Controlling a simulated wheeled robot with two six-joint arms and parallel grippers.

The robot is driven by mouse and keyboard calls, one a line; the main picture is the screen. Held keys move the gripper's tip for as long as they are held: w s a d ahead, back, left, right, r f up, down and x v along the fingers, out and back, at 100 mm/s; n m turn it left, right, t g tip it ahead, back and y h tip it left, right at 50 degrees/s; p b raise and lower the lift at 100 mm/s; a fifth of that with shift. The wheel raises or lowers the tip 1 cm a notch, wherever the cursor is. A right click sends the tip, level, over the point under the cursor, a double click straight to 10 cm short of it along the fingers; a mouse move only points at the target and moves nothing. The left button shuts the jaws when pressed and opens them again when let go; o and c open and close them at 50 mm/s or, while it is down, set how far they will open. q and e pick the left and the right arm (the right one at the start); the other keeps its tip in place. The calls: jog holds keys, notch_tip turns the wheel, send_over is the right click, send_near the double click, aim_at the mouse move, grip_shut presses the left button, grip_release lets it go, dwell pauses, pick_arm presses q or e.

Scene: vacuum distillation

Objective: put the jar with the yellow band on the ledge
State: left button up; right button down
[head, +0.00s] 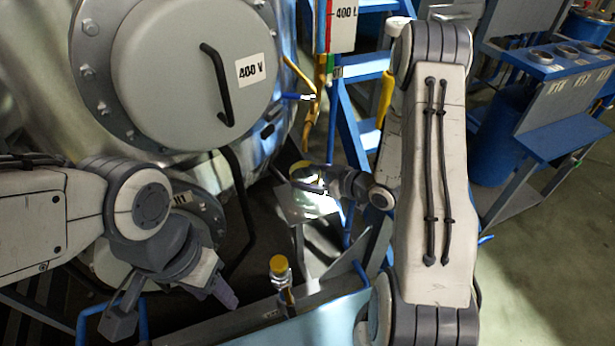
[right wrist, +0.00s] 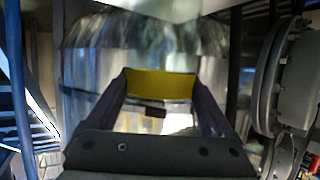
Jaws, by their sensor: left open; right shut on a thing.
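The jar with the yellow band (head: 303,169) is held by my right gripper (head: 318,178), near the middle of the head view. In the right wrist view its yellow band (right wrist: 161,84) fills the space between the two fingers. A grey metal ledge (head: 296,212) shows below the jar; I cannot tell whether the jar touches it. My left gripper (head: 175,312) is open and empty at the lower left, apart from the jar. My right gripper's fingers are partly hidden in the head view.
A large steel vessel with a round flange (head: 190,75) stands behind on the left. Blue steps (head: 362,105) and a blue rack (head: 565,125) are on the right.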

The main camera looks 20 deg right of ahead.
jog(key=shift+f, duration=0.15)
grip_release()
jog(key=shift+s+d+r, duration=0.1)
jog(key=shift+r, duration=0.15)
jog(key=v, duration=0.7)
jog(key=shift+s+p, duration=0.1)
jog(key=shift+p, duration=0.3)
